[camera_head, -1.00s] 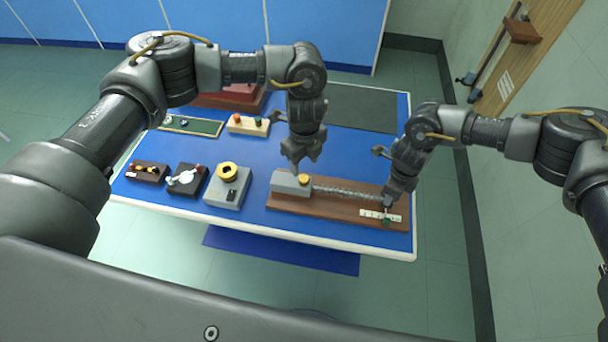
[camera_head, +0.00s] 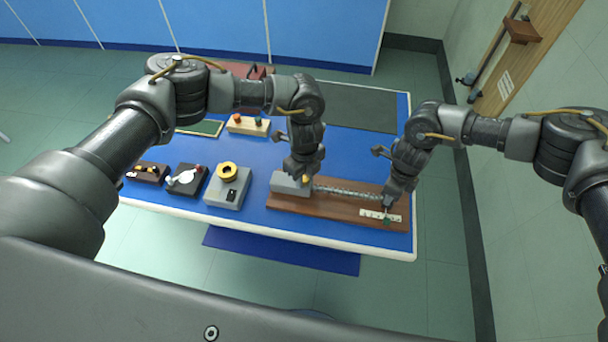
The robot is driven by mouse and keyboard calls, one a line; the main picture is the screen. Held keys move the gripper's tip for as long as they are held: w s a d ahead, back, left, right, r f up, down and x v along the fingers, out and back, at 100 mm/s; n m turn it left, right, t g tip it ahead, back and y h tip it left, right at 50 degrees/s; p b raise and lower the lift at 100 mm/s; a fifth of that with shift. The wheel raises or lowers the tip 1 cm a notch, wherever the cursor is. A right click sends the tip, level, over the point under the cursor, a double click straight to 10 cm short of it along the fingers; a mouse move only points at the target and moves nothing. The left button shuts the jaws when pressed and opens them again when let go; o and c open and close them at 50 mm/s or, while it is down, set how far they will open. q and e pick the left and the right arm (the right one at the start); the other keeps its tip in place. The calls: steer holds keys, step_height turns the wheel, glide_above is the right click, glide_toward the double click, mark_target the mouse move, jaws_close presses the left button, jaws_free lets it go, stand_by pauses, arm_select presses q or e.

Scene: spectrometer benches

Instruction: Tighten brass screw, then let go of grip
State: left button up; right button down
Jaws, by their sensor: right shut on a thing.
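The brass screw (camera_head: 306,179) sits on the right end of a grey block (camera_head: 284,184) on a brown wooden board (camera_head: 330,213). A ribbed metal rod (camera_head: 345,193) runs from the block to the right. My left gripper (camera_head: 300,177) is down at the brass screw and hides most of it. Whether its fingers are open or shut on the screw cannot be seen. My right gripper (camera_head: 388,203) is shut at the right end of the rod, near a white scale strip (camera_head: 371,214) and a small green piece (camera_head: 387,222). What it holds is mostly hidden by its fingers.
Left of the board stand a grey box with a yellow ring (camera_head: 228,188), a black box with a pale lever (camera_head: 186,179) and a dark box with knobs (camera_head: 148,172). Behind are a cream block with coloured knobs (camera_head: 248,125) and a dark mat (camera_head: 360,107).

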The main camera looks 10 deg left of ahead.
arm_select(q)
steer(key=c, duration=0.4)
arm_select(e)
steer(key=shift+d, duration=0.1)
arm_select(q)
steer(key=shift+o, duration=0.2)
steer(key=m, duration=0.6)
steer(key=shift+m, duration=0.3)
steer(key=m, duration=0.4)
steer(key=shift+s+a, duration=0.1)
steer(key=shift+m, duration=2)
steer(key=o, duration=1)
steer(key=shift+c, duration=0.2)
